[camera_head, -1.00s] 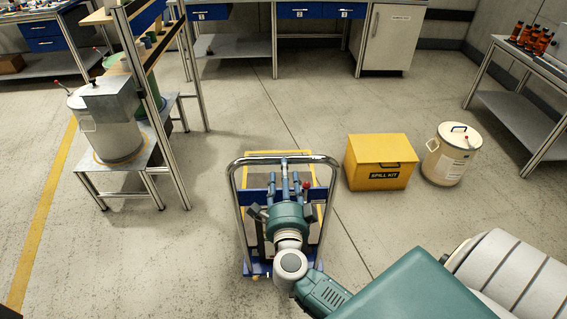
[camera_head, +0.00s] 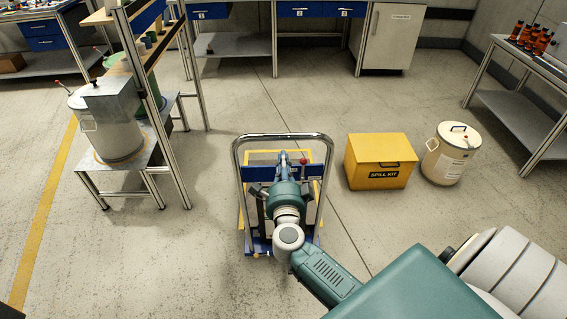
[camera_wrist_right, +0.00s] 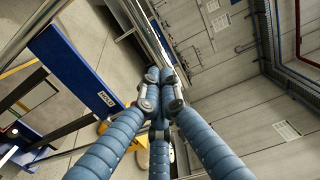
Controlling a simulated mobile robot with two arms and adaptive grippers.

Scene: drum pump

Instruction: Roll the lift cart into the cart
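The lift cart (camera_head: 258,245) has a blue base and a tall chrome push handle. In the head view it stands on the floor at the lower middle, over a yellow rectangle outline (camera_head: 262,152) that shows around its far end. My right gripper (camera_head: 284,158) is inside the handle loop, just below its top bar. In the right wrist view its blue fingers (camera_wrist_right: 160,82) are drawn together at the tips, with nothing clear between them. I cannot tell whether they touch the handle. My arm hides much of the lift cart. My left gripper is not in view.
A yellow spill kit box (camera_head: 380,168) and a cream drum (camera_head: 450,157) stand to the right. A metal stand with a steel vessel (camera_head: 112,125) is at the left. Workbenches (camera_head: 315,11) line the back wall. The floor beyond the lift cart is clear.

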